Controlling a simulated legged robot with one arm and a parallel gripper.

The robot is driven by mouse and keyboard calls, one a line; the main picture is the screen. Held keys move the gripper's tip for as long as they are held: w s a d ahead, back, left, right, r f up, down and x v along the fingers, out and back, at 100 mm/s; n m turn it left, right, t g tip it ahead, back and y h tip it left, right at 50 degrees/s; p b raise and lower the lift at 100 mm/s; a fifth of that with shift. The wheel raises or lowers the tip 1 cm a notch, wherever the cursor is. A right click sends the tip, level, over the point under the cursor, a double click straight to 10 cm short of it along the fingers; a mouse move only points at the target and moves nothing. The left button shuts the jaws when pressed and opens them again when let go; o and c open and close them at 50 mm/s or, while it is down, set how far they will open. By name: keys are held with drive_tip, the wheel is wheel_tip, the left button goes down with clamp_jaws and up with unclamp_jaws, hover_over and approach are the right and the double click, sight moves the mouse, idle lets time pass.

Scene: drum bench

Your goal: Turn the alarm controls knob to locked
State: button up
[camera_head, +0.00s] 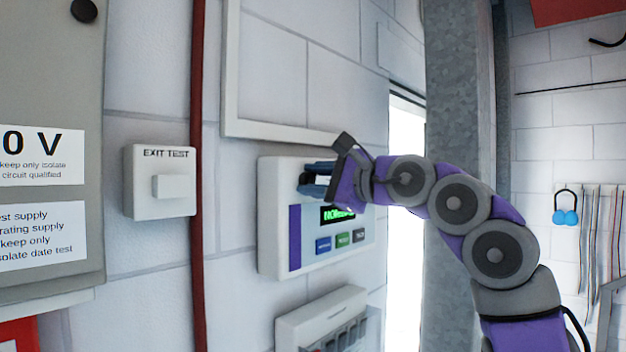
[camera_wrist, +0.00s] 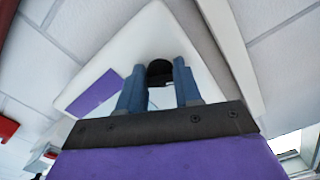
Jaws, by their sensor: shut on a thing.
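The alarm panel (camera_head: 280,232) is a white wall box with a purple stripe, a small display with green text and a row of small buttons. It also fills much of the wrist view (camera_wrist: 120,62). My gripper (camera_head: 312,180) is at the panel's upper part. In the wrist view, my gripper's blue fingers (camera_wrist: 159,84) are shut on a dark round knob (camera_wrist: 159,70) on the panel face. I cannot read which setting the knob points to.
A white EXIT TEST switch box (camera_head: 160,182) is left of the panel, past a red vertical pipe (camera_head: 197,200). A white unit (camera_head: 322,322) is mounted below the panel. A grey metal column (camera_head: 458,90) stands to the right.

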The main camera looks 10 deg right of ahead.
drive_tip(key=n, duration=0.3)
drive_tip(key=shift+f, duration=0.2)
drive_tip(key=shift+a+f+n+p, duration=0.1)
drive_tip(key=shift+n+p, duration=0.25)
drive_tip(key=shift+n, duration=0.65)
drive_tip(key=shift+f, duration=0.1)
drive_tip(key=o, duration=1)
drive_tip(key=shift+s+d, duration=0.2)
drive_tip(key=shift+w+d+r, duration=0.1)
drive_tip(key=shift+r, duration=0.1)
